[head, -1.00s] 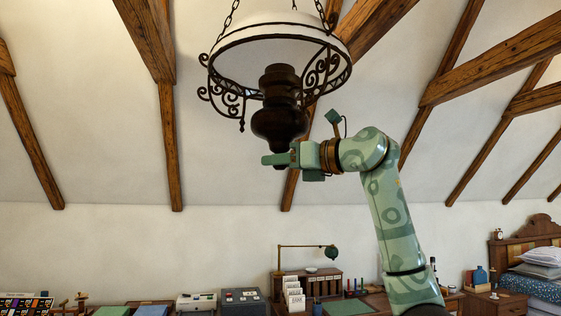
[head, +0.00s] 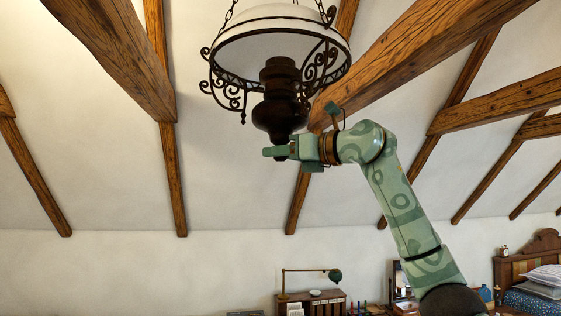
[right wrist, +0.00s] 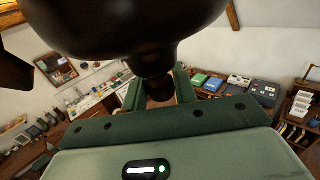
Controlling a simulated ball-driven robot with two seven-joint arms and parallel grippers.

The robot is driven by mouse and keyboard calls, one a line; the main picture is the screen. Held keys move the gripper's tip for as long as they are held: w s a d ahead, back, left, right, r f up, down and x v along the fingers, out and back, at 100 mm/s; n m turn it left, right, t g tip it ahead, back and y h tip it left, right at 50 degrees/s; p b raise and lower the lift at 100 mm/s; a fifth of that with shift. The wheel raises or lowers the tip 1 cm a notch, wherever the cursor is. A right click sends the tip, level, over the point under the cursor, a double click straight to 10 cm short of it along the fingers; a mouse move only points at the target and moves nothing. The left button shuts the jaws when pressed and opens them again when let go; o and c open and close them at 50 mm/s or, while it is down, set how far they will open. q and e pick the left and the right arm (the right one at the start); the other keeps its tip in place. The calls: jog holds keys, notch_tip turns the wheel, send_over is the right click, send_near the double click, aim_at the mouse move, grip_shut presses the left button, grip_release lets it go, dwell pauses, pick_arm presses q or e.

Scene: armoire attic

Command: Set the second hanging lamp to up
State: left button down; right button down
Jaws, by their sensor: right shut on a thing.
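The hanging lamp (head: 280,112) has a white shade (head: 275,42) in a dark scrolled iron frame, with a dark brown body below, hung on chains. My right gripper (head: 280,152) is at the lamp's lower end, shut on the small knob under the body. In the right wrist view the dark lamp body (right wrist: 125,30) fills the top, and its bottom knob (right wrist: 160,90) sits between the green fingers. Only one hanging lamp shows. My left gripper is not in view.
Wooden beams (head: 440,55) cross the sloped white ceiling around the lamp. Far below are a desk shelf with a green desk lamp (head: 335,276) and a bed (head: 535,290) at the right. The air left of the lamp is clear.

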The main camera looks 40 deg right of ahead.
notch_tip(320, 180, up, 9)
jog(key=shift+p, duration=0.35)
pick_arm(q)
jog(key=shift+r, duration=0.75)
pick_arm(e)
jog(key=shift+s+r, duration=0.15)
jog(key=shift+r, duration=0.2)
jog(key=c, duration=1.1)
grip_release()
jog(key=shift+f, duration=0.1)
jog(key=shift+s+d+f, duration=0.1)
jog(key=shift+s+d, duration=0.05)
pick_arm(q)
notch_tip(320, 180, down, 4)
jog(key=b, duration=0.3)
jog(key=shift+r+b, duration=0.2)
jog(key=shift+b, duration=0.1)
pick_arm(e)
jog(key=v, duration=1.5)
jog(key=shift+s+d, duration=0.1)
jog(key=shift+s, duration=0.3)
